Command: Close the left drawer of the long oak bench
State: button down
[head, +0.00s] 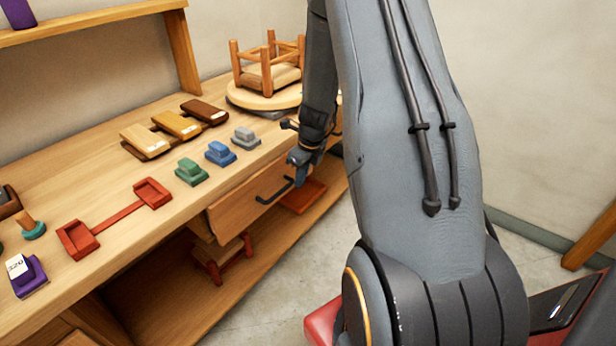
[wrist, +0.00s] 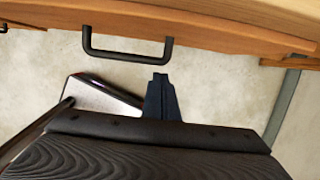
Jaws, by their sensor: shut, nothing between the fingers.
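The long oak bench (head: 120,185) runs along the wall in the head view. A drawer front (head: 236,214) with a dark bar handle (head: 275,191) sits under its top, near my gripper (head: 299,160). I cannot tell how far this drawer stands out, or whether it is the left one. In the wrist view the drawer front (wrist: 215,32) crosses the top, with its handle (wrist: 128,54) below it. My gripper (wrist: 161,76) is shut and empty, close to the handle's right end; contact is unclear. Part of another dark handle (wrist: 3,27) shows at the left edge.
On the bench top are a red two-ended holder (head: 117,217), green (head: 191,171), blue (head: 220,153) and grey (head: 245,138) blocks, and an upturned stool (head: 268,75) on a round board. A lower shelf (head: 180,300) holds red-railed items. Open floor (head: 275,290) lies in front.

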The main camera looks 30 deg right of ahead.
aim_at(291, 181)
jog(key=shift+w+a, duration=0.1)
jog(key=shift+w, duration=0.2)
jog(key=shift+w+a+p, duration=0.25)
jog(key=shift+w+p, duration=0.15)
jog(key=shift+w, duration=0.3)
jog(key=shift+w+a+p, duration=0.25)
jog(key=shift+w+p, duration=0.1)
jog(key=shift+w, duration=0.3)
jog(key=shift+w+a+p, duration=0.25)
jog(key=shift+w+p, duration=0.15)
jog(key=shift+w, duration=0.3)
jog(key=shift+r, duration=0.1)
jog(key=shift+s+d+r+p, duration=0.1)
jog(key=shift+s+p, duration=0.2)
jog(key=shift+s, duration=0.25)
jog(key=s+d+r, duration=0.2)
jog(key=s+r, duration=0.3)
jog(key=r, duration=0.5)
jog(key=shift+s+b, duration=0.15)
jog(key=shift+b, duration=0.2)
